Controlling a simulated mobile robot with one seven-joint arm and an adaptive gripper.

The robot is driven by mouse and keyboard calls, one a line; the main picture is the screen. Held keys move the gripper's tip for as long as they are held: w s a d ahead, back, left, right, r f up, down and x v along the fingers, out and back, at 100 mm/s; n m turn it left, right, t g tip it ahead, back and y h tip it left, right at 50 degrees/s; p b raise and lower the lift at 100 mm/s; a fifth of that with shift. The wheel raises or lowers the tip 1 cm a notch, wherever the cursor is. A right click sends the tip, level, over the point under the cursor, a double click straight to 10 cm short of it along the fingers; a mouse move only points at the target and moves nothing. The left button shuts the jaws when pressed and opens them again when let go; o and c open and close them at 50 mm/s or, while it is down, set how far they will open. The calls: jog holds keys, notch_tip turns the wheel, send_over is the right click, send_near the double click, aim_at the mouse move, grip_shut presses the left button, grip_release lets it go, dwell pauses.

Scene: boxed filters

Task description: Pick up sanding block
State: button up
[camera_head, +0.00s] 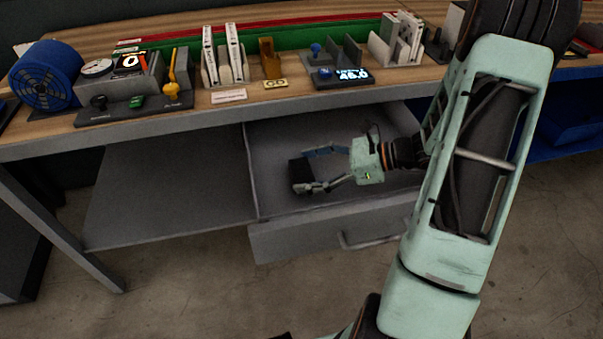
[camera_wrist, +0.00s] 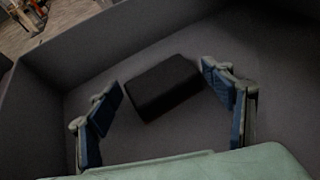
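A black block (camera_wrist: 163,85), which I take to be the sanding block, lies on the floor of the open grey drawer. In the head view the block (camera_head: 301,170) is dark and partly hidden behind a finger. My gripper (camera_wrist: 163,87) is open, with its blue-padded fingers spread on either side of the block. In the head view my gripper (camera_head: 309,170) reaches down into the drawer. A gap shows between each finger and the block in the wrist view.
The drawer (camera_head: 300,240) is pulled out under the workbench (camera_head: 190,118), and its walls surround my gripper. The rest of the drawer floor looks bare.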

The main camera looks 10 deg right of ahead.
jog(key=c, duration=0.7)
jog(key=shift+r, duration=0.1)
